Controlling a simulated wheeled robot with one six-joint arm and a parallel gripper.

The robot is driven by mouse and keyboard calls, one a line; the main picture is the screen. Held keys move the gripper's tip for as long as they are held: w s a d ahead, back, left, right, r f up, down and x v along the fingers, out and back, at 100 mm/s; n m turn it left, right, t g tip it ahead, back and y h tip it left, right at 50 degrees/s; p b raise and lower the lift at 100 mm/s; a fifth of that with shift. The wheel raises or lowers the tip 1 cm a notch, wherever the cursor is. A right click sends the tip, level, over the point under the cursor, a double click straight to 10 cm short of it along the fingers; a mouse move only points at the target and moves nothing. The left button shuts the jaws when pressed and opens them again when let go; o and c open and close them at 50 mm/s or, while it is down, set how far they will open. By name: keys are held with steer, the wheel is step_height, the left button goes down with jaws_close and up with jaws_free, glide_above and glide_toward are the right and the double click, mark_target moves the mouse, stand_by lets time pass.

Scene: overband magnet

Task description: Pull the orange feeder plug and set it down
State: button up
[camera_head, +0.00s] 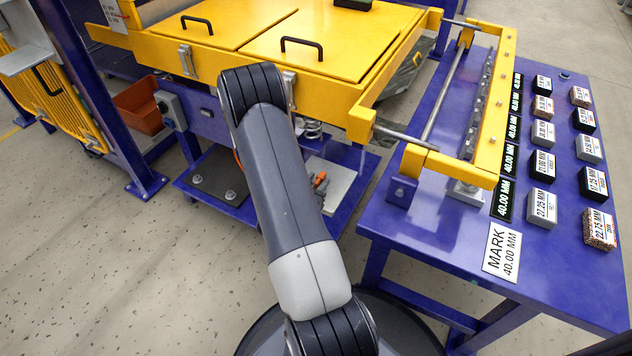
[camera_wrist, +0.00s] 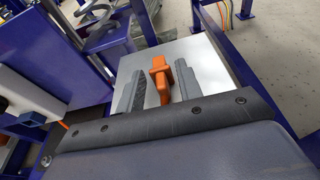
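The orange feeder plug (camera_wrist: 161,82) is in the middle of the wrist view, over a light grey plate (camera_wrist: 205,62). Two fingers of my gripper (camera_wrist: 160,88) point toward it, one on each side. They look apart, with small gaps beside the plug, so the gripper appears open around it. Whether the plug is seated in something or lies loose is hard to tell. In the head view an orange part (camera_head: 320,183) shows on the grey plate (camera_head: 341,186), right of my arm.
The plate lies on a low blue shelf beneath the yellow-lidded machine (camera_head: 230,70). A dark mat (camera_head: 218,177) lies left of my arm. A blue table (camera_head: 440,230) with several marked blocks stands at right. An orange bin (camera_head: 140,105) is at left. The front-left floor is clear.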

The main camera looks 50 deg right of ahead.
steer(key=shift+o, duration=1.3)
steer(key=p+v, duration=0.2)
steer(key=v, duration=0.8)
steer(key=shift+a, duration=0.35)
steer(key=shift+s, duration=0.1)
steer(key=b+x, duration=0.2)
steer(key=x, duration=0.8)
steer(key=shift+d+f, duration=0.1)
steer(key=shift+d, duration=0.2)
step_height(320, 180, up, 2)
steer(key=shift+d+r+p, duration=0.1)
steer(key=shift+r+p, duration=0.05)
steer(key=shift+p, duration=0.55)
steer(key=shift+r, duration=0.45)
